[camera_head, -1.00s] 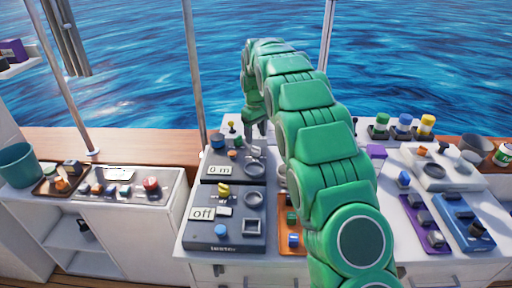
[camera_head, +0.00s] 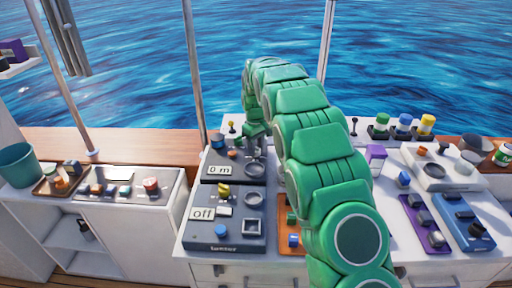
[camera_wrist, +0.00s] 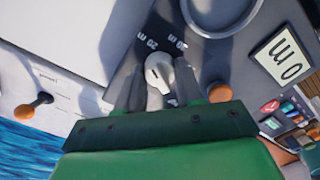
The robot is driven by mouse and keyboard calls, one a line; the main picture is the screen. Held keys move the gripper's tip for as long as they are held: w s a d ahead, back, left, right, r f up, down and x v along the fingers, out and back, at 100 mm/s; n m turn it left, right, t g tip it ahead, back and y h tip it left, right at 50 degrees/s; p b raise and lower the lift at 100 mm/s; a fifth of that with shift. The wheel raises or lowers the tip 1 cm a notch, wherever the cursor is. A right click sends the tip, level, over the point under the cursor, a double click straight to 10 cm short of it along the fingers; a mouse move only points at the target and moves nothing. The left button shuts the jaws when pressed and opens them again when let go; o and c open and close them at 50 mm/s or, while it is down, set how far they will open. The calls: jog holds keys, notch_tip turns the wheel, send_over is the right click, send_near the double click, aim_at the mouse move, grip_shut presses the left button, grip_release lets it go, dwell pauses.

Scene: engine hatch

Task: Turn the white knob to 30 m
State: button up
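The white knob (camera_wrist: 158,72) sits on a dark grey panel in the wrist view. Printed labels lie beside it; one reads 20 m upside down, and the other is partly legible. My gripper (camera_wrist: 159,85) has its two dark fingers on either side of the knob, apart, with the knob between them. Whether either finger touches it is unclear. In the head view my gripper (camera_head: 256,143) is down at the back of the upper grey panel (camera_head: 207,176), hiding the knob. The display (camera_head: 219,170) reads 0 m; it also shows in the wrist view (camera_wrist: 284,60).
An orange knob (camera_wrist: 220,92) stands close to my gripper, and a round ring (camera_wrist: 222,10) lies beyond the white knob. A lower panel with an off display (camera_head: 203,213) is in front. Several coloured controls and a purple block (camera_head: 376,155) stand right of my arm.

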jog(key=c, duration=0.4)
jog(key=shift+m, duration=0.4)
jog(key=m, duration=1)
jog(key=shift+m, duration=0.4)
jog(key=o, duration=1.1)
jog(key=shift+c, duration=0.2)
